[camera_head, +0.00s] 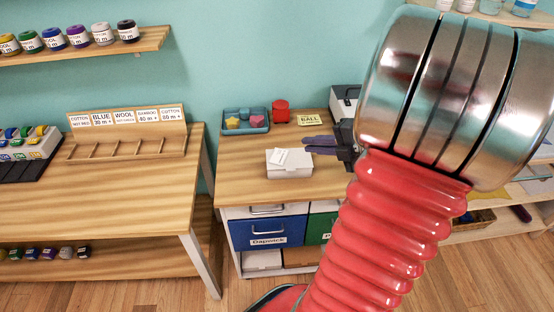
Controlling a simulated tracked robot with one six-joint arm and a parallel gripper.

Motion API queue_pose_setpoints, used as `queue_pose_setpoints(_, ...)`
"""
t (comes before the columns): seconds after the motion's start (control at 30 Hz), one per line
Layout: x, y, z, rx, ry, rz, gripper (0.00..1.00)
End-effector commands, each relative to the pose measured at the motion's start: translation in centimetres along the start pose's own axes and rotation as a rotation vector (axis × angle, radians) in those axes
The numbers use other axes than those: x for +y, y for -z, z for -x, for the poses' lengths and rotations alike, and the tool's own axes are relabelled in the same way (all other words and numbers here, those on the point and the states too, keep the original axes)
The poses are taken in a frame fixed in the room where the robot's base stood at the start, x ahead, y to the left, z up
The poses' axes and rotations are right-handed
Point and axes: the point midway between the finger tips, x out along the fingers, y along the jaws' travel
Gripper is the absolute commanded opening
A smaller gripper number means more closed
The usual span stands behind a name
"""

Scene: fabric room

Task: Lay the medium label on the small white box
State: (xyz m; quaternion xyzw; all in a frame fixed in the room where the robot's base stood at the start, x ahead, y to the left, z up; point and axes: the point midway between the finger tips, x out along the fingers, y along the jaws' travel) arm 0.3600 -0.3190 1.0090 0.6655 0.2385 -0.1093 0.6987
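The small white box (289,171) stands closed on the wooden top of the middle cabinet. A small white card (279,156), which looks like a label, lies at an angle on the left part of its lid. Its print and size class are too small to read. My gripper (307,145) is just above and right of the box, pointing left. Its two dark fingers look apart, with nothing visible between them. Whether a finger touches the box or card cannot be told.
A teal tray (231,127) with coloured shapes, a red container (281,111) and a yellow card reading BALL (310,120) stand behind the box. A grey-white device (343,104) is at the back right. The cabinet top left of the box is clear. My red arm hides the right side.

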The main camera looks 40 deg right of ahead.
Motion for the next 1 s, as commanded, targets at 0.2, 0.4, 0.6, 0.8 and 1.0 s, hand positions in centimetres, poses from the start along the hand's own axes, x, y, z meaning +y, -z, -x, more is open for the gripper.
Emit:
queue_pose_setpoints(0.2, 0.2, 0.0, 0.2, 0.001, 0.001, 0.0, 0.11)
queue_pose_setpoints(0.4, 0.2, 0.0, 0.2, 0.0, 0.001, 0.0, 0.11)
queue_pose_setpoints(0.6, 0.2, 0.1, 0.1, 0.004, 0.003, 0.01, 0.11)
queue_pose_setpoints(0.8, 1.3, 2.9, -1.0, 0.071, 0.038, 0.199, 0.11)
queue_pose_setpoints(1.0, 3.0, 8.8, -2.7, 0.23, 0.093, 0.643, 0.11)
